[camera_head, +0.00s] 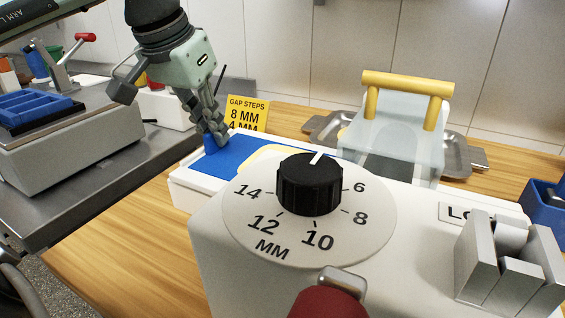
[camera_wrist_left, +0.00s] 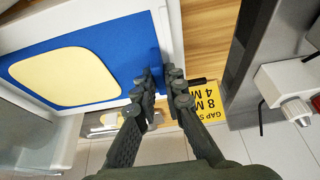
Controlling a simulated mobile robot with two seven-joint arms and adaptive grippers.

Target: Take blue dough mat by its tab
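The blue dough mat (camera_head: 233,158) lies flat on a white bed, with a pale yellow dough sheet (camera_head: 262,154) on it. The mat also shows in the left wrist view (camera_wrist_left: 105,42), with the dough (camera_wrist_left: 65,77). A blue tab (camera_head: 210,143) stands at the mat's left end, partly hidden by my left gripper (camera_head: 216,138). In the left wrist view, my left gripper's fingertips (camera_wrist_left: 161,74) are close together, one on each side of the mat's tab end. I cannot tell whether they press on the tab.
The machine's black dial (camera_head: 310,184) stands in front of the mat. A yellow "GAP STEPS" sign (camera_head: 246,112) is just behind the gripper. A clear guard with a yellow handle (camera_head: 407,84) stands at right, by a metal tray (camera_head: 455,155). A grey bench is at left.

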